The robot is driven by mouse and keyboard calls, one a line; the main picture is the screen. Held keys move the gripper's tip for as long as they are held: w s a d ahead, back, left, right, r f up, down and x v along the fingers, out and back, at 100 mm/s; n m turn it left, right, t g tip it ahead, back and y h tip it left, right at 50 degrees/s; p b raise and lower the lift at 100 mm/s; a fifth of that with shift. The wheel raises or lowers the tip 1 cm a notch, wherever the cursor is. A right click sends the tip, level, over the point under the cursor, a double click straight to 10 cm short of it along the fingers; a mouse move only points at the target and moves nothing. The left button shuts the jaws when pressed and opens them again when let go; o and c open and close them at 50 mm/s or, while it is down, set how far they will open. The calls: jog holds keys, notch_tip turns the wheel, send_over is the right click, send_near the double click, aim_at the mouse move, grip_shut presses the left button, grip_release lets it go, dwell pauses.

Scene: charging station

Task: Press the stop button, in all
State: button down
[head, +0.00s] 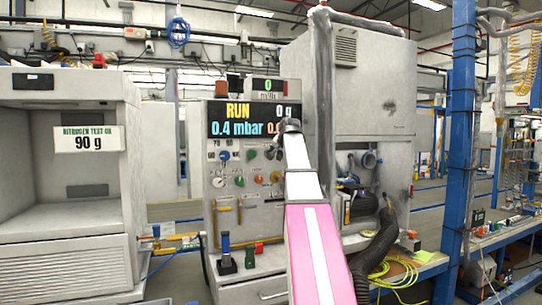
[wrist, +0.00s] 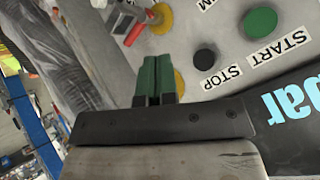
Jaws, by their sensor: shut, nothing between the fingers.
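The stop button (wrist: 204,59) is a round black button in the wrist view, just above the STOP label (wrist: 221,77). My gripper (wrist: 157,82) has green fingertips that are closed together with nothing held. The fingertips lie left of the stop button in that view and look apart from it; their depth to the panel is unclear. In the head view my arm reaches up to the control panel (head: 222,195), and its wrist hides part of the panel's right side. I cannot pick out the stop button or my fingertips there.
A green start button (wrist: 260,22) sits up and right of the stop button. A red-handled part (wrist: 133,32) and yellow discs (wrist: 160,19) are close to the fingers. The display (head: 252,118) reads RUN and 0.4 mbar. A hooded box (head: 60,239) stands left, a blue post (head: 459,150) right.

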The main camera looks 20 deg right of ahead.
jog(key=w, duration=0.8)
jog(key=shift+w+a, duration=0.15)
jog(key=shift+w, duration=0.25)
dwell(1.9)
jog(key=shift+w, duration=0.4)
jog(key=shift+w, duration=0.5)
dwell(0.7)
jog(key=shift+s, duration=0.9)
